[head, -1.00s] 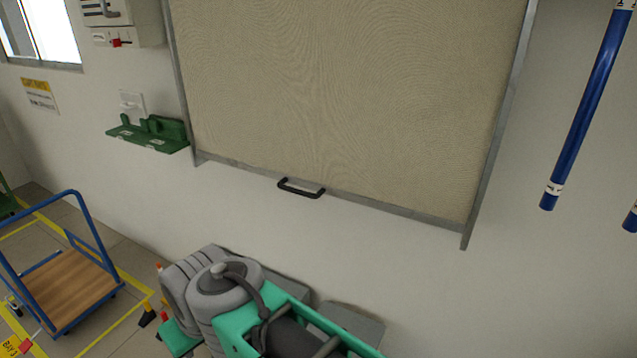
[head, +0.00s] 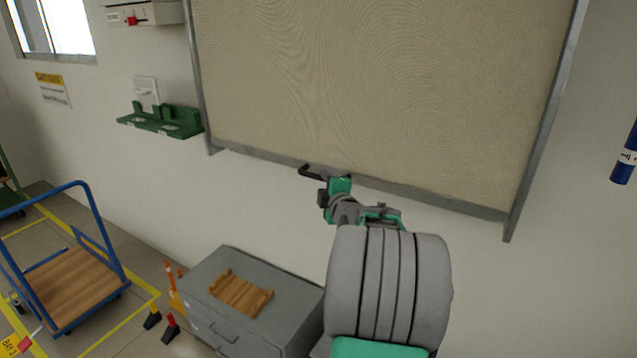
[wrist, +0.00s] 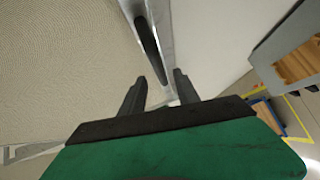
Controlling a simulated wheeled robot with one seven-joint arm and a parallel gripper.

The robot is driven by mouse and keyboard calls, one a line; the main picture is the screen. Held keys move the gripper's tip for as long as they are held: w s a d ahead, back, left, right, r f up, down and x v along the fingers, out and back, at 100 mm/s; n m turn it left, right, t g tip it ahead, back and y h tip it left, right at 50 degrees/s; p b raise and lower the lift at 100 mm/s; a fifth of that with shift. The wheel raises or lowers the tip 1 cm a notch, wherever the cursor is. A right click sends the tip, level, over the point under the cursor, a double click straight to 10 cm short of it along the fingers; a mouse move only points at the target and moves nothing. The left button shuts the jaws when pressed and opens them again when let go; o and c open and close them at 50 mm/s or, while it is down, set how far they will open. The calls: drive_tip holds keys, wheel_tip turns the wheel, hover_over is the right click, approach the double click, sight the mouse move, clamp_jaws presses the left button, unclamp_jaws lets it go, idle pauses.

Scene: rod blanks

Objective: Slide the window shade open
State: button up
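The beige window shade (head: 380,90) hangs lowered in grey side rails, with a grey bottom bar. Its dark handle (head: 306,168) projects from the bar; its right part is hidden behind my gripper (head: 323,186). I cannot tell whether a finger touches the handle. The shade (wrist: 60,70) fills the left of the wrist view.
A grey cabinet (head: 225,325) with a wooden rack (head: 240,293) on top stands below. A green wall holder (head: 160,122) is left of the shade. A blue trolley (head: 70,285) stands at lower left. A blue tube (head: 627,155) is at the right edge.

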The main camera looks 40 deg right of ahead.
sight(320, 179)
drive_tip(key=p+x, duration=0.1)
drive_tip(key=x, duration=0.5)
drive_tip(key=shift+a, duration=0.1)
drive_tip(key=shift+c, duration=0.5)
clamp_jaws()
idle(0.6)
